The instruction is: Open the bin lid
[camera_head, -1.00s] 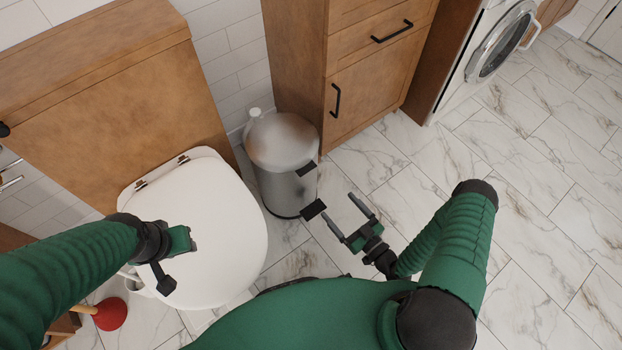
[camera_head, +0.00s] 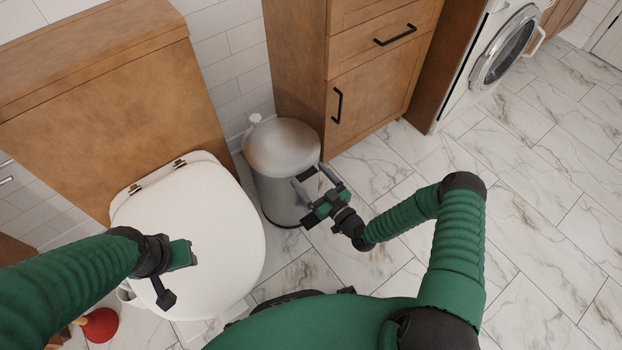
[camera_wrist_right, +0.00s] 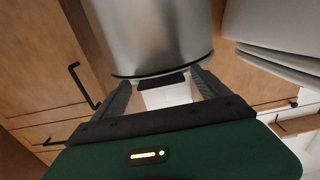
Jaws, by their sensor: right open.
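The bin (camera_head: 280,190) is a silver cylinder with a rounded lid (camera_head: 282,143), which is shut. It stands between the toilet and the wooden cabinet. A black tab (camera_head: 307,172) projects from the lid's front edge. My right gripper (camera_head: 315,180) is open and empty at the bin's front right, near the lid edge. In the right wrist view the bin body (camera_wrist_right: 160,35) fills the top, and the black tab (camera_wrist_right: 162,82) lies between the spread fingers. I cannot tell whether they touch it. My left gripper (camera_head: 178,275) hangs over the toilet lid; its jaws are unclear.
The white toilet (camera_head: 205,225) is close on the bin's left, its lid down. The wooden cabinet (camera_head: 375,85) with black handles stands behind right. A washing machine (camera_head: 500,55) is farther right. A red plunger (camera_head: 100,325) is at lower left. The marble floor at right is clear.

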